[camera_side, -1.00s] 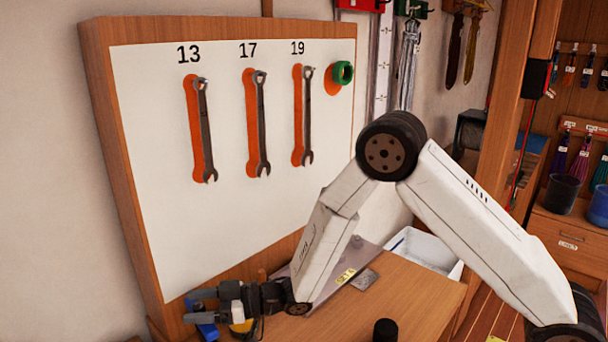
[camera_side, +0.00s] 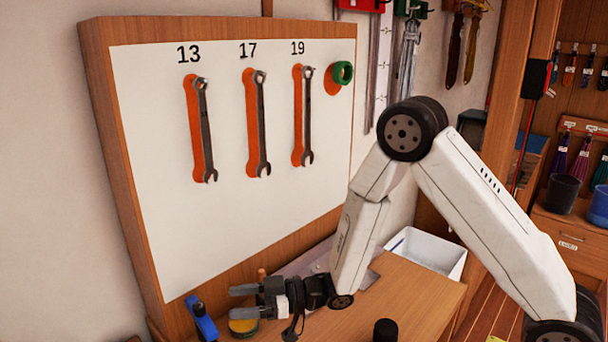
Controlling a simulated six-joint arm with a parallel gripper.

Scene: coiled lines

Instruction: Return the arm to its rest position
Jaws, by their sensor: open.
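My gripper (camera_side: 240,302) is low over the wooden bench, its two fingers pointing left and apart, with nothing seen between them. A yellow-and-green round thing (camera_side: 243,326) is just below the fingers in the picture; I cannot tell whether they touch. A blue tool (camera_side: 203,322) lies left of the fingertips, apart from them. My forearm rises from the gripper to the elbow, in front of the board's right edge.
A white board (camera_side: 250,215) holds three wrenches, one each under 13 (camera_side: 206,130), 17 (camera_side: 262,125) and 19 (camera_side: 308,115), and a green ring (camera_side: 343,73). A black cylinder (camera_side: 385,331) stands on the bench (camera_side: 425,300). A white bin (camera_side: 428,252) is behind it.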

